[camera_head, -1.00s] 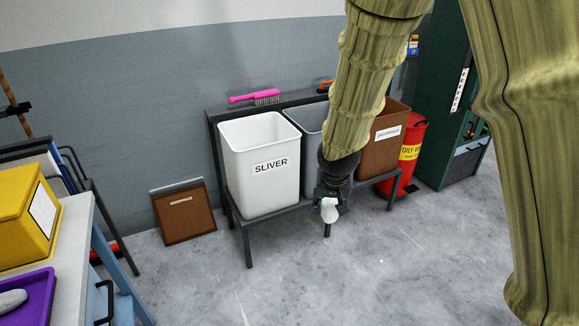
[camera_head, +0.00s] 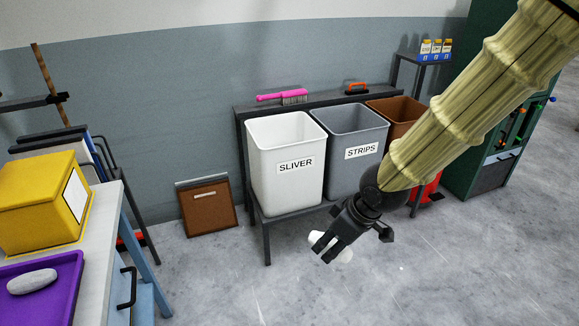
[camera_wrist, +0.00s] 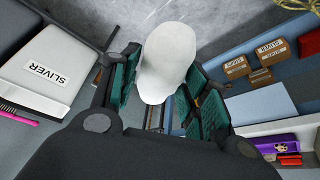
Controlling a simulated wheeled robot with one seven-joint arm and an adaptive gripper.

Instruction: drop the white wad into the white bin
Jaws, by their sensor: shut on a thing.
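The white wad (camera_wrist: 168,62) is pinched between the green-padded fingers of my gripper (camera_wrist: 160,85) in the wrist view. In the head view my gripper (camera_head: 328,246) is shut on the wad (camera_head: 344,254), which shows partly behind the dark fingers. The gripper hangs over the floor, in front of and below the bins' rims. The white bin (camera_head: 287,188), labelled SLIVER, stands upright on a dark low stand, up and left of the gripper. It also shows at the left of the wrist view (camera_wrist: 40,72). Its bottom inside is hidden.
A grey bin (camera_head: 355,165) labelled STRIPS stands right of the white bin, with a brown bin (camera_head: 398,112) beyond. A pink brush (camera_head: 282,97) lies on the ledge behind. A table with a yellow box (camera_head: 40,205) and purple tray (camera_head: 62,285) is at left. The middle floor is clear.

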